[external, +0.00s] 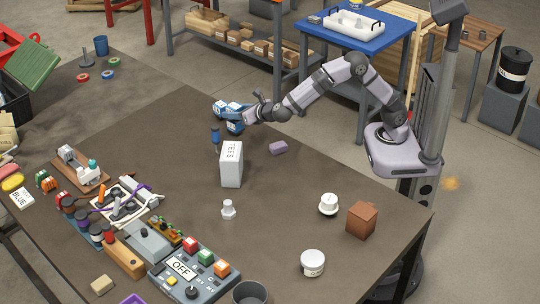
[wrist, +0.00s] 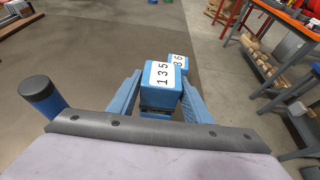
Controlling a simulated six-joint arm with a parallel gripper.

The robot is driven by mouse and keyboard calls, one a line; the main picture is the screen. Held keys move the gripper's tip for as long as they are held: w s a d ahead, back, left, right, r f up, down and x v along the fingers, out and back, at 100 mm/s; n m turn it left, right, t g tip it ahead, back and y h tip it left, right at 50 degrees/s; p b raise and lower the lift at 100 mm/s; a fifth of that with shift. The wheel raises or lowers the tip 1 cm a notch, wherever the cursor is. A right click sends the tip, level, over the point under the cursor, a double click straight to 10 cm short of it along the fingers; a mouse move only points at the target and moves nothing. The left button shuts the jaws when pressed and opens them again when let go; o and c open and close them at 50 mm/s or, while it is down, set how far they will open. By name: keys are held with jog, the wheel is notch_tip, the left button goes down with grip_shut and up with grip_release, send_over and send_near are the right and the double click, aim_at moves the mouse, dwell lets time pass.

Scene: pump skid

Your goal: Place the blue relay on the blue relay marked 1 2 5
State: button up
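A blue relay with a white label (wrist: 160,76) stands between my gripper's two blue fingers in the wrist view. Its label seems to read 1 3 5. A second blue relay (wrist: 179,61) is just behind it to the right; its label is partly hidden and seems to end in 6. In the external view the two relays, the nearer (external: 235,127) and the farther (external: 221,108), are close together near the table's far edge. My gripper (wrist: 160,76) has a finger at each side of the front relay; whether both press on it is unclear.
A dark-capped blue cylinder (wrist: 41,96) stands left of my gripper, also seen externally (external: 215,135). A white box (external: 232,164) and a purple block (external: 279,148) are nearby on the table (external: 290,190). The front left is crowded with a control box (external: 195,275) and fixtures.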

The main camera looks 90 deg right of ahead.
jog(key=shift+o, duration=0.7)
jog(key=shift+r, duration=0.15)
jog(key=shift+a+r, duration=0.1)
jog(key=shift+r, duration=0.05)
jog(key=v, duration=1.2)
